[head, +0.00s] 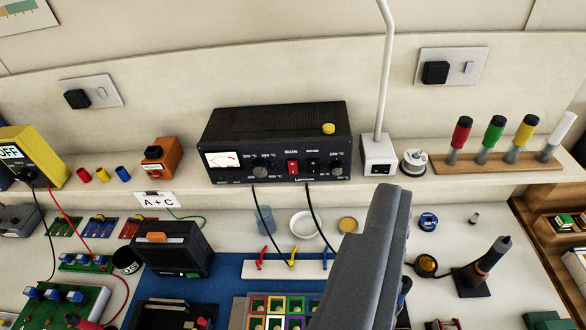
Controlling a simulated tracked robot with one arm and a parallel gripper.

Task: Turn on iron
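A black station box (277,126) stands on the light shelf against the back wall. I cannot tell which way the red switch is set. A soldering iron in a black stand (484,268) is on the bench at right. My gripper (388,205) is a grey shape rising from the bottom centre, below and right of the box, apart from the switch. Its fingers cannot be made out separately.
A white lamp base (379,156) stands right of the box, and an orange box (161,158) stands left. A yellow meter (28,160) is at far left. Two black cables hang from the box over the bench. Colored-handled tools (492,137) stand in a wooden rack at right.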

